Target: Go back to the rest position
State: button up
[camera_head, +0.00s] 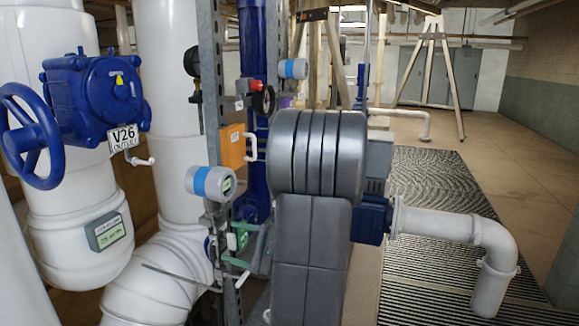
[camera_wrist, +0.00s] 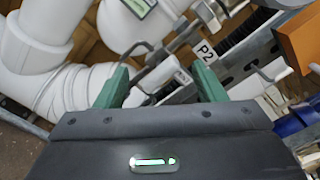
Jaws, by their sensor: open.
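My gripper (camera_wrist: 159,82) is open in the wrist view, with its two green fingers spread apart. A bent grey rod and a white piece (camera_wrist: 184,76) show in the gap between the fingers. I cannot tell how far they lie beyond the fingertips, and nothing is clearly gripped. In the head view my grey arm fills the middle and hides most of the gripper. Green parts low beside the arm look like my gripper (camera_head: 243,250), close to the metal post.
A blue handwheel valve (camera_head: 28,137) tagged V26 sits on thick white pipes at left. A slotted metal post (camera_head: 211,80) carries gauges and an orange box (camera_head: 232,146). A white elbow pipe (camera_head: 492,255) stands at right on a floor grating (camera_head: 430,185). Open floor lies behind.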

jog(key=m+p, duration=0.2)
jog(key=p, duration=0.1)
jog(key=shift+d+m+p, duration=0.2)
jog(key=shift+m+p, duration=0.1)
jog(key=shift+m, duration=0.1)
jog(key=b+v, duration=0.1)
jog(key=v, duration=0.2)
jog(key=shift+s+d, duration=0.15)
jog(key=shift+d, duration=0.25)
jog(key=shift+s, duration=0.1)
